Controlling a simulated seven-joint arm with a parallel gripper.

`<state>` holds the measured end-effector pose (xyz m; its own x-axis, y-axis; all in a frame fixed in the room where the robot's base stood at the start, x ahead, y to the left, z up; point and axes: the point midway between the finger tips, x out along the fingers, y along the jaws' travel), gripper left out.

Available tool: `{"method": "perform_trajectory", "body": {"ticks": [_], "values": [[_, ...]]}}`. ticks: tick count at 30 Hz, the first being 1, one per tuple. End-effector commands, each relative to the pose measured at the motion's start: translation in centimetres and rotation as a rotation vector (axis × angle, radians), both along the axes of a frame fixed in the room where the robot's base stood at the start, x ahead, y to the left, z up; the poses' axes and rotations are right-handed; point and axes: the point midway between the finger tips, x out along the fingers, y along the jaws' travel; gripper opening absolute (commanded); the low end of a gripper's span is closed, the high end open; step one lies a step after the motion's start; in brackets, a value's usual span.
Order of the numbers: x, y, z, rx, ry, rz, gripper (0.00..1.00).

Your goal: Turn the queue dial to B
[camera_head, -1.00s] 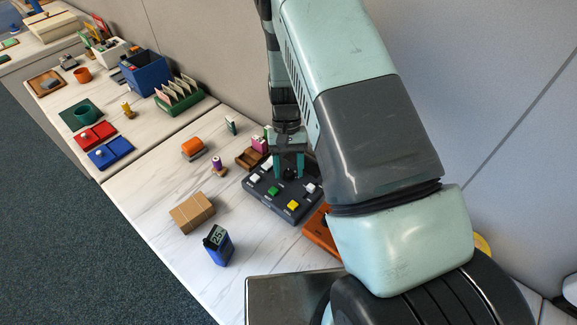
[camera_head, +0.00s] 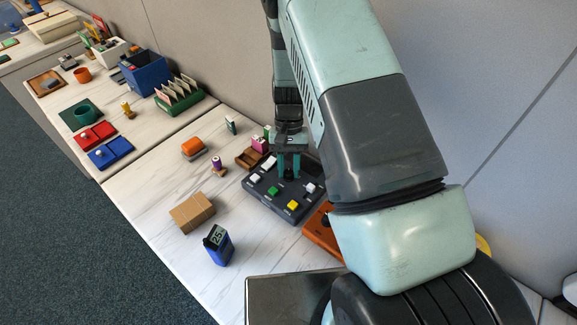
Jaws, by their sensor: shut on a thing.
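A dark grey control panel (camera_head: 262,201) with white, green and yellow buttons lies on the white marbled table. My gripper (camera_head: 289,174) points down over the rear part of this panel, with its teal fingers close around a small dark knob. The fingers are shut on this knob, which looks like the queue dial. The fingers hide most of the dial, and no letter marks can be read at this size, so I cannot tell where it points.
An orange-brown box (camera_head: 319,236) lies close to the panel's right. The table's left front is clear.

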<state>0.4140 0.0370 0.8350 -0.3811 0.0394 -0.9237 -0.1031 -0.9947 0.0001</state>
Motion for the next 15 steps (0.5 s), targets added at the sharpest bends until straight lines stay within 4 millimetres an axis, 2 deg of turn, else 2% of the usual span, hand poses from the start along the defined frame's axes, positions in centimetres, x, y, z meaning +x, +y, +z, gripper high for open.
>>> {"method": "perform_trajectory", "body": {"ticks": [15], "values": [[-0.01, -0.31, 0.10, 0.000, -0.001, -0.419, 0.00]]}}
